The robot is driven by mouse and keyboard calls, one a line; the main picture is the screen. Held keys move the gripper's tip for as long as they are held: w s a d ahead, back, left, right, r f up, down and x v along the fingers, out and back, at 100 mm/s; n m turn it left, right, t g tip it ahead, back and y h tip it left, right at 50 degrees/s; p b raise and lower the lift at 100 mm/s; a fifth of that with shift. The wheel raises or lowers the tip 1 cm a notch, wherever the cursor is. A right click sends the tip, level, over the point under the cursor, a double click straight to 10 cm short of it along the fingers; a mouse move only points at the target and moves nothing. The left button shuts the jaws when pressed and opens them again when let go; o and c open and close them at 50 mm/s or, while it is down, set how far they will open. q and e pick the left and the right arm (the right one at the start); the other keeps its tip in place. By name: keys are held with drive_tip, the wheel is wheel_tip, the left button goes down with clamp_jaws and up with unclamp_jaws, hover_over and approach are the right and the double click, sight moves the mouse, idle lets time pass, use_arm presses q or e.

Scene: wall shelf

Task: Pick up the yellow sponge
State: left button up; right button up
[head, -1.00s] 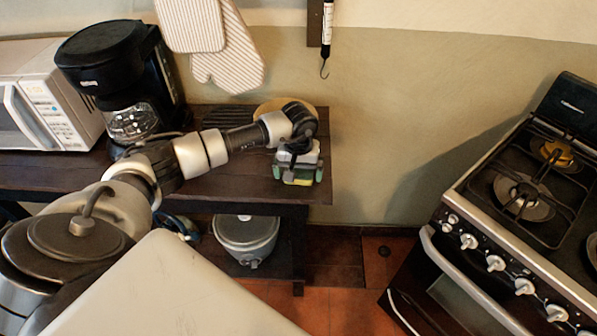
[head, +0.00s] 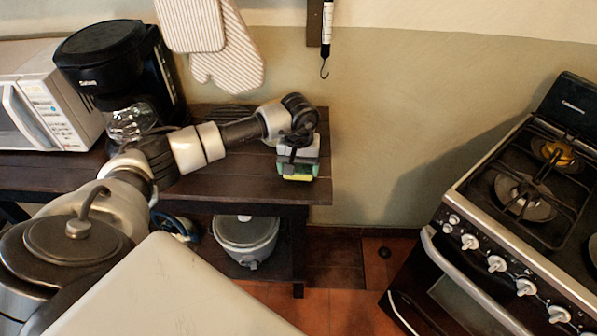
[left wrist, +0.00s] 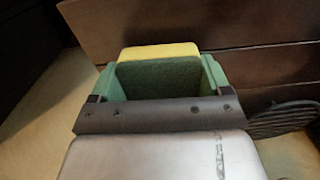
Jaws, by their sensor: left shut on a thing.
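The yellow sponge (head: 297,178) has a dark green scouring side and is at the right end of the dark wooden shelf (head: 240,187) in the head view. My left gripper (head: 297,168) is above it, with its green fingers closed on its two sides. In the left wrist view, the sponge (left wrist: 158,51) sits between the two fingers of my left gripper (left wrist: 158,76), its yellow layer beyond the green one. I cannot tell whether its lower edge is clear of the shelf. My right gripper is not in view.
A coffee maker (head: 120,75) and a white microwave (head: 45,100) stand on the shelf at left. A pot (head: 246,238) is below. A stove (head: 500,215) stands at right. Oven mitts (head: 225,50) hang on the wall. A dark ridged thing (left wrist: 285,119) lies near the gripper.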

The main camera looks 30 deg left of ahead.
use_arm(q)
drive_tip(key=shift+r, duration=0.9)
drive_tip(key=w+d+r+b, duration=0.3)
drive_tip(key=d+r, duration=0.4)
drive_tip(key=d, duration=0.3)
drive_tip(key=shift+w+d, duration=0.4)
drive_tip(key=shift+w, duration=0.3)
drive_tip(key=shift+r, duration=0.1)
